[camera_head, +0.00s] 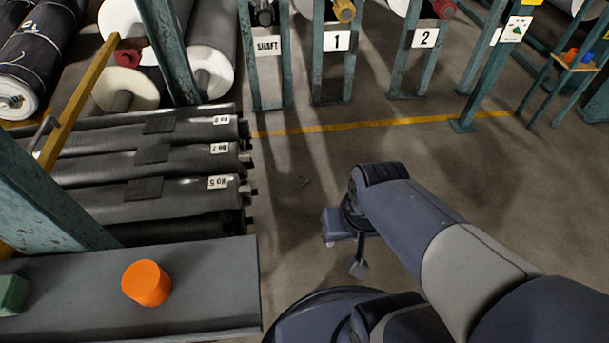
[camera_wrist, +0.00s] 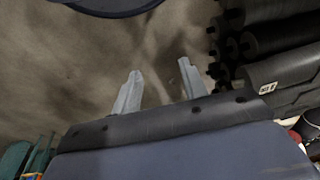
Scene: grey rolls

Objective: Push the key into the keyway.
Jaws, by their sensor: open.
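My gripper (camera_head: 345,254) hangs over the bare floor, to the right of the stacked grey rolls. In the wrist view its two pale fingers (camera_wrist: 160,72) stand apart with nothing between them.
An orange cylinder (camera_head: 147,283) stands on a grey shelf (camera_head: 215,290) at lower left, near a green block (camera_head: 12,294). Teal racks labelled SHAFT (camera_head: 268,46), 1 (camera_head: 337,41) and 2 (camera_head: 425,37) stand at the back. The floor between is mostly clear, crossed by a yellow line (camera_head: 375,123).

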